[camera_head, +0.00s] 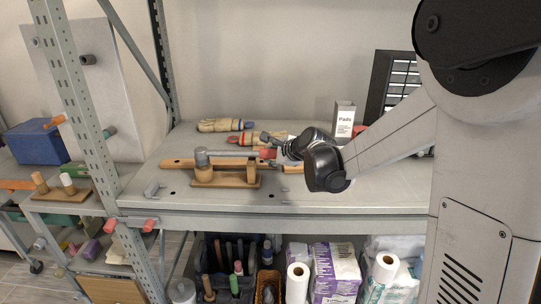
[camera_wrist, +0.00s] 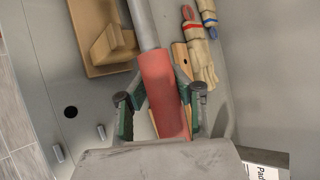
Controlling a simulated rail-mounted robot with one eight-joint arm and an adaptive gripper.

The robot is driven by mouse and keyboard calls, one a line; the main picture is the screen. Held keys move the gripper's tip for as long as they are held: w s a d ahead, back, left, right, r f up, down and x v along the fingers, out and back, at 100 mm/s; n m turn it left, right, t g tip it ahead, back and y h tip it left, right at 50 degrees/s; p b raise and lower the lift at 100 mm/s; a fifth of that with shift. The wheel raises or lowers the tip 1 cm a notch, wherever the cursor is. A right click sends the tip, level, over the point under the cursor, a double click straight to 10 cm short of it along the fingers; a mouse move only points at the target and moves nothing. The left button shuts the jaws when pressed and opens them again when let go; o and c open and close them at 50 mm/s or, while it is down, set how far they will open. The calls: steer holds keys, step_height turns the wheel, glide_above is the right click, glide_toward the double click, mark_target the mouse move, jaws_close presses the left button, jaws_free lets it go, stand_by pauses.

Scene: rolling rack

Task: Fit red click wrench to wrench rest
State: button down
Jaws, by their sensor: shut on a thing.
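The red click wrench has a red handle (camera_wrist: 163,92) and a grey shaft (camera_wrist: 142,22). In the wrist view my gripper (camera_wrist: 160,108) is shut on the red handle, with one finger on each side. In the head view my gripper (camera_head: 286,150) holds the red handle (camera_head: 265,153) above the shelf, and the shaft points left. The wooden wrench rest (camera_head: 230,183) stands on the shelf's front left, with a taller grey-topped post at left and a smaller block at right. Its base (camera_wrist: 97,68) shows beside the shaft in the wrist view. Whether the shaft's end touches the post is unclear.
Work gloves (camera_head: 220,125) lie at the back of the shelf (camera_head: 330,192). A long wooden piece (camera_head: 178,162) lies behind the rest. A Pads box (camera_head: 344,119) stands at right. A rack upright (camera_head: 85,110) is at left. The front centre of the shelf is clear.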

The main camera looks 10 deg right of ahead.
steer(key=shift+f+b, duration=0.6)
steer(key=shift+f, duration=0.15)
steer(key=c, duration=1)
jaws_free()
